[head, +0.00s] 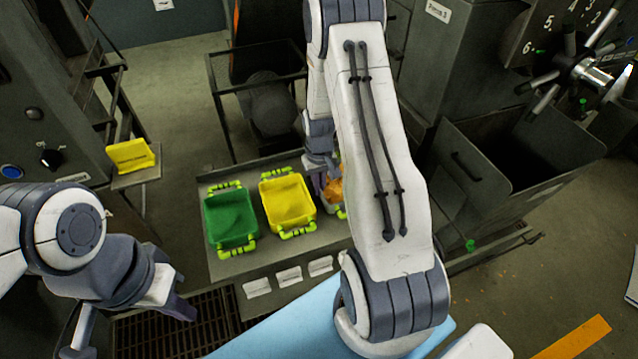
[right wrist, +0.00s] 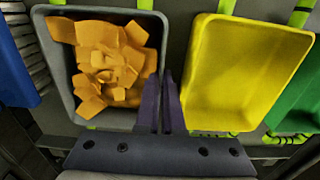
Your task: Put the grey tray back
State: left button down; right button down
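The grey tray (right wrist: 62,98) holds orange flakes (right wrist: 110,60) and stands upright at the left in the right wrist view. In the head view the flakes (head: 334,190) show, while my right arm hides most of the tray. My right gripper (right wrist: 160,90) is at the tray's side wall facing the yellow tray. Its fingers are close together, one on each side of the rim, and look shut on it. My left gripper (head: 178,308) hangs low at the left, away from the trays; its opening is unclear.
A yellow tray (head: 288,203) and a green tray (head: 231,220) stand in a row on the grey bench (head: 225,272). A blue object (right wrist: 12,70) is beyond the grey tray. A machine with an open bin (head: 545,187) is at right; a light-blue surface (head: 290,335) is in front.

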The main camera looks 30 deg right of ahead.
jog(key=shift+f, duration=0.1)
jog(key=shift+f, duration=0.15)
jog(key=c, duration=1.1)
grip_release()
jog(key=shift+o, duration=0.2)
